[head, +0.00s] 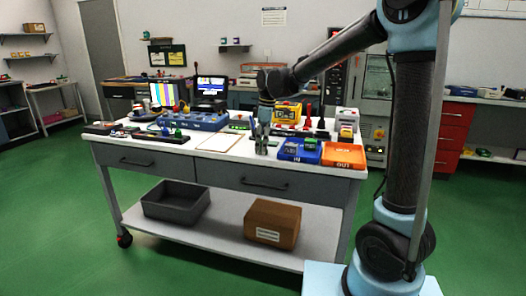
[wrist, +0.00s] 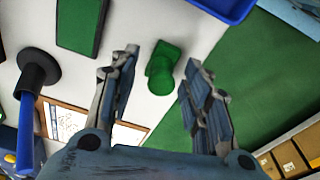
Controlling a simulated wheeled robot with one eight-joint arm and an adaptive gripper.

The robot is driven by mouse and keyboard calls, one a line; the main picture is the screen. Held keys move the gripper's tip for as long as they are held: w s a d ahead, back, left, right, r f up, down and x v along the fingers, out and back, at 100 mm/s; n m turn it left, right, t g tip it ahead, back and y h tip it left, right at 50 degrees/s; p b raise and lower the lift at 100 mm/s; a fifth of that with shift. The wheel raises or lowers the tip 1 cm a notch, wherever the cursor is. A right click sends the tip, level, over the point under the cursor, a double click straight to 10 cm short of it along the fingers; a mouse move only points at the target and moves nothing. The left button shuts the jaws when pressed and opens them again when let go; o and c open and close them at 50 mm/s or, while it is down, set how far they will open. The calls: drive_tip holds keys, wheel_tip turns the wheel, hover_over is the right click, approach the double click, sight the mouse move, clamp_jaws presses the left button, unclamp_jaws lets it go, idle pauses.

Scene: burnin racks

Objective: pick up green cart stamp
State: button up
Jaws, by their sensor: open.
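The green stamp (wrist: 163,68) stands on the white tabletop in the wrist view, seen from above as a round green knob on a wider green base. It lies between and just beyond the fingertips of my gripper (wrist: 160,72), with no contact that I can see. The gripper is open and empty. In the head view my gripper (head: 262,147) points down over the cart's front edge, left of the blue tray; the stamp cannot be made out there.
A blue tray (head: 298,152) and an orange tray (head: 344,156) sit to the right on the cart. A clipboard (head: 219,144) lies to the left. In the wrist view, a black-based tool with a blue handle (wrist: 25,130) and a green-topped block (wrist: 81,25) stand nearby.

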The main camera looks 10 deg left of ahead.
drive_tip(key=shift+f, duration=0.15)
clamp_jaws()
wheel_tip(320, 180, up, 10)
drive_tip(key=shift+r, duration=0.1)
idle(0.6)
